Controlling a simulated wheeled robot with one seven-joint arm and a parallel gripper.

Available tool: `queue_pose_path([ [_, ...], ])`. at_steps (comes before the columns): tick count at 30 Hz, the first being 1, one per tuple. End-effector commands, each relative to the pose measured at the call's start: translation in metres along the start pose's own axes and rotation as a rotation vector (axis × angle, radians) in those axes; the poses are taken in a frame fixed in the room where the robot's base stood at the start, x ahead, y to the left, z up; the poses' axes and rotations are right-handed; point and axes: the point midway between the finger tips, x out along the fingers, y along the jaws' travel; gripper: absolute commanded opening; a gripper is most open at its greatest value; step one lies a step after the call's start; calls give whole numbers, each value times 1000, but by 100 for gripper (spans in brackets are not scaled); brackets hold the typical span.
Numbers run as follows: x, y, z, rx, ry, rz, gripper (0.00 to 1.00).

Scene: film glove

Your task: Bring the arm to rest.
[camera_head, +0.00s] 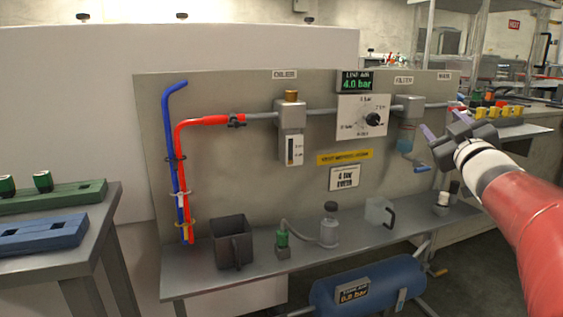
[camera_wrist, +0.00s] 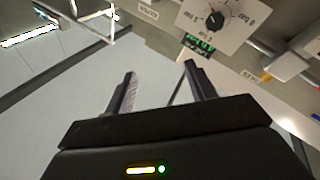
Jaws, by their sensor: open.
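My gripper (camera_head: 447,137) is at the right in the head view, at the end of my red and white arm. It is raised in front of the right part of the grey panel (camera_head: 240,88). Its two fingers are apart with nothing between them. In the wrist view the gripper (camera_wrist: 160,85) also shows its fingers spread and empty. Beyond them are a pale wall and the dial plate (camera_wrist: 222,22), seen upside down. How far the fingers are from the panel is hard to tell.
A shelf (camera_head: 185,287) below the panel holds a dark square container (camera_head: 231,242), a grey bottle (camera_head: 329,226) and a clear jug (camera_head: 378,213). A blue tank (camera_head: 368,285) lies underneath. A table (camera_head: 40,262) with green and blue racks stands left. Red and blue hoses (camera_head: 181,150) hang on the panel.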

Motion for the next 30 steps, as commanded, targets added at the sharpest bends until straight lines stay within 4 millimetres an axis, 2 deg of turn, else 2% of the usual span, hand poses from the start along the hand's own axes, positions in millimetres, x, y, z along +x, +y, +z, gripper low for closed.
queue_pose_path([
  [1, -12, -10, -7, 38, -69, 29, 55],
  [5, -59, -44, 7, 155, -323, 77, 55],
  [8, -109, -83, 26, 245, -538, 54, 55],
  [12, -193, -146, 49, 349, -830, -50, 55],
  [15, -250, -186, 60, 397, -1002, -151, 55],
  [19, -311, -224, 66, 433, -1167, -274, 55],
  [21, -333, -236, 67, 443, -1225, -324, 55],
  [24, -352, -246, 68, 450, -1274, -366, 55],
  [30, -357, -249, 69, 451, -1287, -377, 55],
])
